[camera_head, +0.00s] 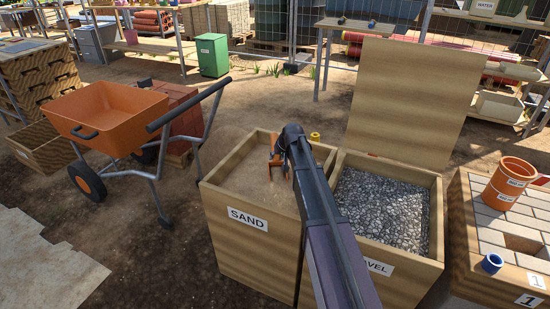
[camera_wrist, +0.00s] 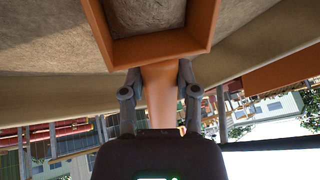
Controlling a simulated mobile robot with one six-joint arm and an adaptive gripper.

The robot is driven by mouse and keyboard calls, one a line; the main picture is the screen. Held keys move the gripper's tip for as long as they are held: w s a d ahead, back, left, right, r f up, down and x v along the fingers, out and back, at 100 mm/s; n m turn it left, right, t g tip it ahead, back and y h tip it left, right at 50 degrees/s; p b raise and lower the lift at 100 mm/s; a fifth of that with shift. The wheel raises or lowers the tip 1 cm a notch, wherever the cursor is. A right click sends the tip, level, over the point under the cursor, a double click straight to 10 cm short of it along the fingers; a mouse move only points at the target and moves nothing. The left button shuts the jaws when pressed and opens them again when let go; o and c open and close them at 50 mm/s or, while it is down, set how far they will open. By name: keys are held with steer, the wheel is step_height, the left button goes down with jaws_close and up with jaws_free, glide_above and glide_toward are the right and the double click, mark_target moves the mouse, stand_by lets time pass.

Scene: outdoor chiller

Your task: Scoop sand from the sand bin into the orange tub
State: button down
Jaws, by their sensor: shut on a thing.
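My gripper (camera_head: 279,160) is over the sand bin (camera_head: 245,262), a wooden box labelled SAND at the middle. It is shut on the handle (camera_wrist: 160,98) of an orange scoop (camera_head: 274,157), with a finger on each side. In the wrist view the scoop's open pan (camera_wrist: 160,47) points away from my gripper. A brown, sand-like surface shows within its rim; I cannot tell how much sand it holds. Sand (camera_head: 255,190) lies in the bin, partly hidden by my arm. An orange tub (camera_head: 508,184) with labels stands upright at the right, apart from my gripper.
A gravel bin (camera_head: 425,250) adjoins the sand bin, its raised wooden lid (camera_head: 415,95) behind. An orange wheelbarrow (camera_head: 110,115) stands left. Open ground lies front left.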

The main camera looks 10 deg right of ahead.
step_height(320, 180, up, 13)
steer(key=p, duration=1.2)
steer(key=shift+r+p, duration=0.15)
steer(key=shift+p, duration=0.2)
steer(key=shift+s, duration=0.2)
stand_by(0.7)
